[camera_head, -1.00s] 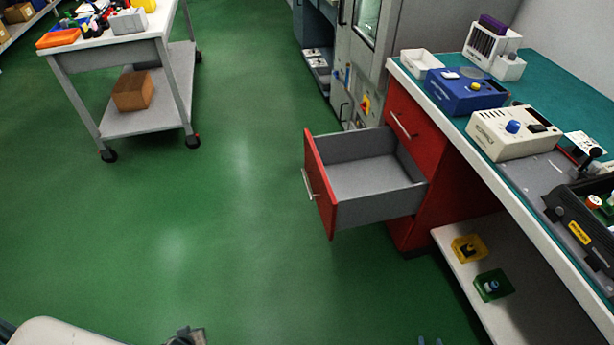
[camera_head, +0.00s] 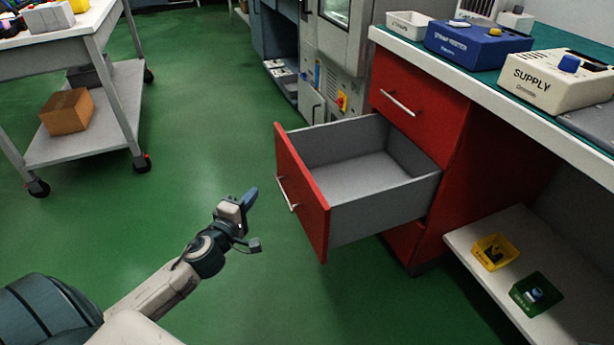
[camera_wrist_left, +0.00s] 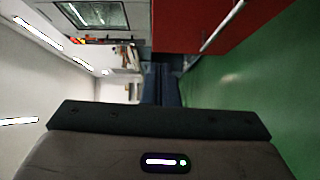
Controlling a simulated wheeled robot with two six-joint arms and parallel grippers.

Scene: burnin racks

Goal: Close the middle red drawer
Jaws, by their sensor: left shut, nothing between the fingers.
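The middle red drawer (camera_head: 302,193) is pulled well out of the red cabinet (camera_head: 425,92), and its grey inside is empty. Its silver handle (camera_head: 287,194) is on the red front, which faces left. My left gripper (camera_head: 250,204) is shut and empty, a little to the left of the drawer front and apart from it. In the left wrist view, the shut fingers (camera_wrist_left: 161,84) show in the middle, with a red surface (camera_wrist_left: 195,22) and a silver handle (camera_wrist_left: 222,26) at the upper right. My right gripper is not in view.
A closed red drawer is above the open one. The worktop (camera_head: 470,80) carries a blue box (camera_head: 478,42) and a cream supply box (camera_head: 560,80). A low shelf (camera_head: 510,262) holds yellow and green items. A trolley (camera_head: 95,132) stands left. Green floor between is clear.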

